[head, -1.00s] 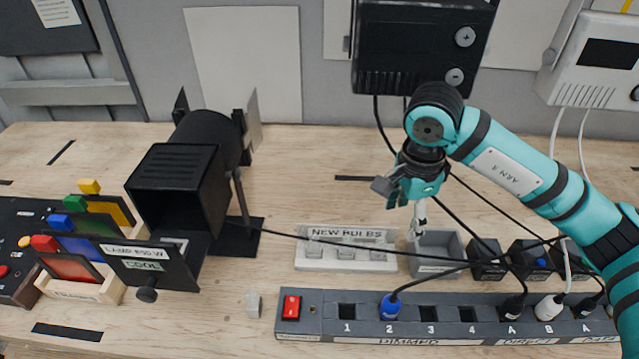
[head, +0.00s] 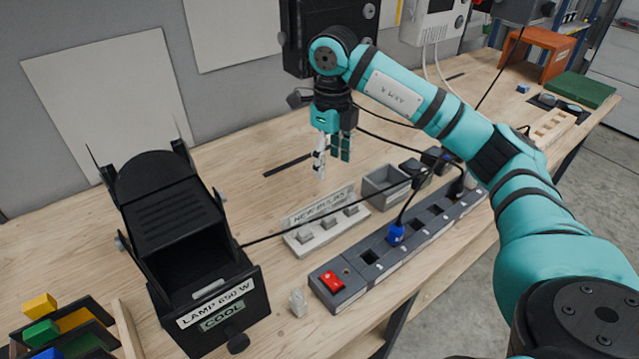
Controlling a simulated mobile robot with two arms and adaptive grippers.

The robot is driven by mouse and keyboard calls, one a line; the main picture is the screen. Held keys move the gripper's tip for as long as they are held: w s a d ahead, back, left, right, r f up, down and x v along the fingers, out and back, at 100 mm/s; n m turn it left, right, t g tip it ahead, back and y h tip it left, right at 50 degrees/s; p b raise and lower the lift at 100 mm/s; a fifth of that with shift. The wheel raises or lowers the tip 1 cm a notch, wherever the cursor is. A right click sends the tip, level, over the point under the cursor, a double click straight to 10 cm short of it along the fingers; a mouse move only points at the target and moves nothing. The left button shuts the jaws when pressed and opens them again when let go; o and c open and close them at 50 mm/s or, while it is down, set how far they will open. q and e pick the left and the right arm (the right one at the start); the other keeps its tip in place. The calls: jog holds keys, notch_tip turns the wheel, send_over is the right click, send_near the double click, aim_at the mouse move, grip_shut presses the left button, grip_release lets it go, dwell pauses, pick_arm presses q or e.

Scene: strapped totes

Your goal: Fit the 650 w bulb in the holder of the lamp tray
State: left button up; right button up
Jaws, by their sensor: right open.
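The black lamp (head: 185,235) stands at the left of the bench, with a front plate (head: 222,308) reading "LAMP 650 W" and "COOL". I cannot make out the bulb holder inside it. The white "NEW BULBS" rack (head: 318,238) holds several small pale, clear pieces in a row; their wattage cannot be read. A similar small clear piece (head: 297,302) stands alone on the bench between lamp and power strip. My right gripper (head: 332,160) points down, open, above the bench behind the rack, with nothing visible between its fingers. My left gripper is out of view.
A grey bin (head: 372,193) sits right of the rack. The power strip (head: 350,278) with a red switch and plugged cables runs along the front edge. A black cable crosses from the lamp over the rack. Coloured filters (head: 75,322) stand at lower left.

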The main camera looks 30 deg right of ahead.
jog(key=p, duration=0.1)
send_near(330, 207)
notch_tip(330, 207, down, 12)
jog(key=p, duration=0.3)
jog(key=shift+r, duration=0.1)
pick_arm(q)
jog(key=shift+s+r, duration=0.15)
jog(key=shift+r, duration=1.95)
pick_arm(e)
jog(key=shift+f, duration=0.55)
grip_shut()
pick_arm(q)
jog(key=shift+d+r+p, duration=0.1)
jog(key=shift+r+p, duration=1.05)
pick_arm(e)
jog(key=shift+r, duration=2.05)
